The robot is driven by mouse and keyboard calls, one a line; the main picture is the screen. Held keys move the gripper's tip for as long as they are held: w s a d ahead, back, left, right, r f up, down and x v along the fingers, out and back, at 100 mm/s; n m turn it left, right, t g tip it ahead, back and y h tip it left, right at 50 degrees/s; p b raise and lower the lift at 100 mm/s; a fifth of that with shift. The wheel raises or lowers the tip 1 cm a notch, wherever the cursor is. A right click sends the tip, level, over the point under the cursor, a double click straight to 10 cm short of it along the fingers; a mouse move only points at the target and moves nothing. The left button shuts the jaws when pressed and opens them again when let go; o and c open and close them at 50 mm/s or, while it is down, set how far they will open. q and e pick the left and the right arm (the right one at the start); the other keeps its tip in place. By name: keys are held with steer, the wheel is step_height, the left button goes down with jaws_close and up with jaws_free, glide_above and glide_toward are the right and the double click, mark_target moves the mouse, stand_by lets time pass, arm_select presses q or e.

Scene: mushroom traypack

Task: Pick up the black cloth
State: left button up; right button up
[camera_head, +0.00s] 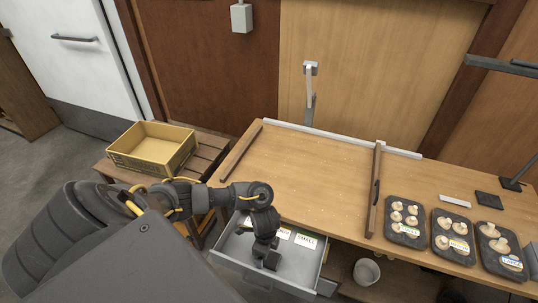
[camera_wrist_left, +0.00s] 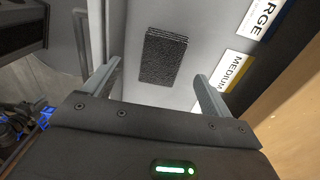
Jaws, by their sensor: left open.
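The black cloth (camera_wrist_left: 162,57) is a dark, textured rectangle lying flat on the grey floor of the open drawer (camera_head: 310,267). In the left wrist view it shows between my left gripper's two fingers, with a gap on each side. My left gripper (camera_head: 268,262) points down into the drawer in the head view, open and empty. In that view I cannot make out the cloth; my arm and gripper cover part of the drawer. My right gripper is not in view.
Size cards lie in the drawer, including a MEDIUM card (camera_wrist_left: 232,70) right of the cloth. The wooden table (camera_head: 305,180) stands behind the drawer. Several mushroom trays (camera_head: 408,237) line its right side. A yellow crate (camera_head: 125,163) stands at left, and a white bucket (camera_head: 366,271) below.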

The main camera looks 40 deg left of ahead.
mark_target(268, 258)
arm_select(q)
steer(key=shift+f, duration=0.45)
steer(key=f, duration=0.3)
steer(key=f+b, duration=0.1)
steer(key=shift+w+d+f, duration=0.2)
steer(key=shift+w+f, duration=0.05)
steer(key=shift+w, duration=0.15)
steer(key=shift+f, duration=0.25)
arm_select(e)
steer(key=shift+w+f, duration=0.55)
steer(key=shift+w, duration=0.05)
arm_select(q)
steer(key=shift+c, duration=0.3)
steer(key=c, duration=1)
steer(key=shift+r, duration=0.15)
